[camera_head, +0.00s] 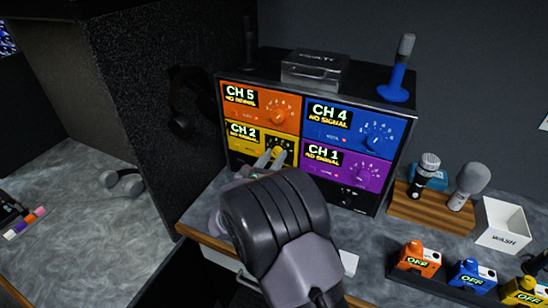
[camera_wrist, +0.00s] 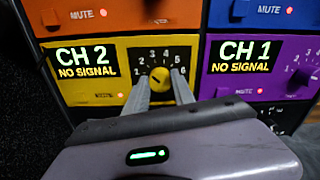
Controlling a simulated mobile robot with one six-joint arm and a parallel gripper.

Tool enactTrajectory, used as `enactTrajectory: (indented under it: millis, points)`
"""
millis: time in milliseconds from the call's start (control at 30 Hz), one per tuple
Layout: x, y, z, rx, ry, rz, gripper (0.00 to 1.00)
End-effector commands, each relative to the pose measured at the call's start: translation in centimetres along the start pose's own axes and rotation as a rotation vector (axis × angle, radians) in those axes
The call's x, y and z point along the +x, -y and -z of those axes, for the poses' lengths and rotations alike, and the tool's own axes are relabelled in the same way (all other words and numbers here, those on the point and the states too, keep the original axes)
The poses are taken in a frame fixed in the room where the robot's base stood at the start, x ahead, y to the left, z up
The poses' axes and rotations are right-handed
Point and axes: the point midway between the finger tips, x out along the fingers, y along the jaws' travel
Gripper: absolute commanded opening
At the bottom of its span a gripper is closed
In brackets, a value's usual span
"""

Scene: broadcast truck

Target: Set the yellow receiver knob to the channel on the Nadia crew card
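The yellow receiver (camera_head: 238,145) is at the lower left of the rack and reads CH 2, NO SIGNAL; it also shows in the wrist view (camera_wrist: 70,90). Its yellow knob (camera_wrist: 159,82) sits on a black dial numbered 1 to 6. My gripper (camera_wrist: 159,76) is in front of it, its two grey fingers apart, one each side of the knob. Contact with the knob is not clear. In the camera_head view my gripper (camera_head: 270,158) covers part of the panel. I cannot make out a Nadia crew card in either view.
Orange CH 5 (camera_head: 238,112), blue CH 4 (camera_head: 349,116) and purple CH 1 (camera_head: 330,173) receivers adjoin it. A microphone stand (camera_head: 427,210), a WASH box (camera_head: 500,222) and coloured packs (camera_head: 418,258) reading OFF are to the right. A dark partition (camera_head: 130,90) stands left.

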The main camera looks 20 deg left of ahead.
Motion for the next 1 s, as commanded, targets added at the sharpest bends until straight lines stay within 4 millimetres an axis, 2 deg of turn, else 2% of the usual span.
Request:
enactTrajectory:
  millis: [33, 67, 367, 1000]
  points:
    - [0.00, 0.01, 0.01, 0.000, 0.000, 0.000, 0.05]
    - [-0.01, 0.01, 0.01, 0.000, 0.000, 0.000, 0.00]
    - [-0.01, -0.01, 0.16, 0.036, 0.000, 0.001, 0.00]
    - [-0.01, -0.01, 0.35, 0.428, 0.000, 0.001, 0.00]
